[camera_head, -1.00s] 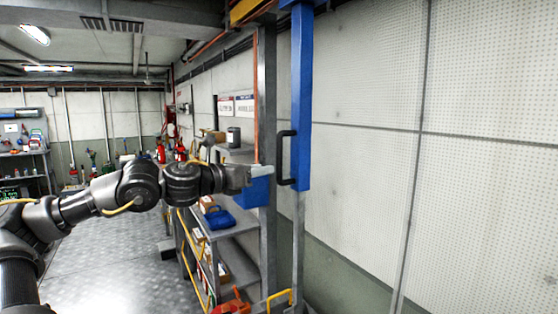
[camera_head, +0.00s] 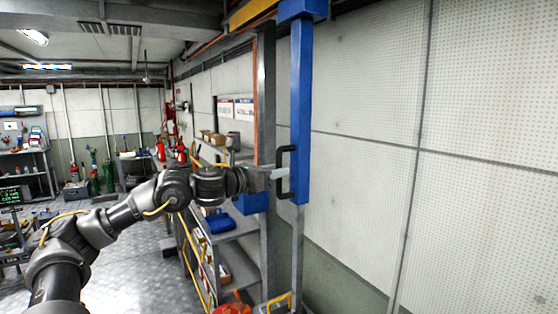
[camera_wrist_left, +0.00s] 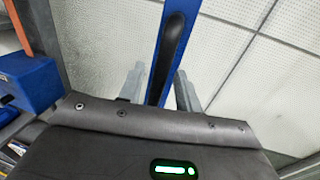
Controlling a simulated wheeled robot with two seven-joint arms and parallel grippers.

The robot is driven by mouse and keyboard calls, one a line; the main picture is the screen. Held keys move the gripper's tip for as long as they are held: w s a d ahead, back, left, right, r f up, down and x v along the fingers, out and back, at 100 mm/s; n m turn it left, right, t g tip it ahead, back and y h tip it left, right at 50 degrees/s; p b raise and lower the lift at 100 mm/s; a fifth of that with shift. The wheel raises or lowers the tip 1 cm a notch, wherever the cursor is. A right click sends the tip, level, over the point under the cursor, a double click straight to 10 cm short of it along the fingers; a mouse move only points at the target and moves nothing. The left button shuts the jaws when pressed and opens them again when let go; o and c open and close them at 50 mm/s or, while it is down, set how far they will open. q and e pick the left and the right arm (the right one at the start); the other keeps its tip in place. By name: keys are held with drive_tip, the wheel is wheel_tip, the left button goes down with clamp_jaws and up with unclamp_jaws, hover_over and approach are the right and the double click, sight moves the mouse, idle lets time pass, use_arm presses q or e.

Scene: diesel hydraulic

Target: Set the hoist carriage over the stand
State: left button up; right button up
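The blue hoist carriage (camera_head: 301,110) hangs as a tall upright column on the right in the head view, with a black D-shaped handle (camera_head: 285,160) on its left side. My left gripper (camera_head: 280,173) is at the handle. In the left wrist view, its two pale fingers (camera_wrist_left: 160,86) stand apart, one on each side of the black handle (camera_wrist_left: 175,40), with visible gaps. The blue column (camera_wrist_left: 160,70) shows behind the handle. My right gripper is not in view. I cannot make out the stand in these frames.
A yellow overhead beam (camera_head: 252,12) runs above the column. A grey post (camera_head: 266,120) and a loaded shelf rack (camera_head: 235,232) stand just left of it. A pale panelled wall (camera_head: 365,90) is behind. Open metal floor (camera_head: 130,265) lies to the left.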

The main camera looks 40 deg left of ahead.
use_arm(q)
drive_tip(key=shift+w+d+p, duration=0.1)
drive_tip(key=shift+w+p, duration=0.2)
drive_tip(key=shift+w, duration=0.65)
clamp_jaws()
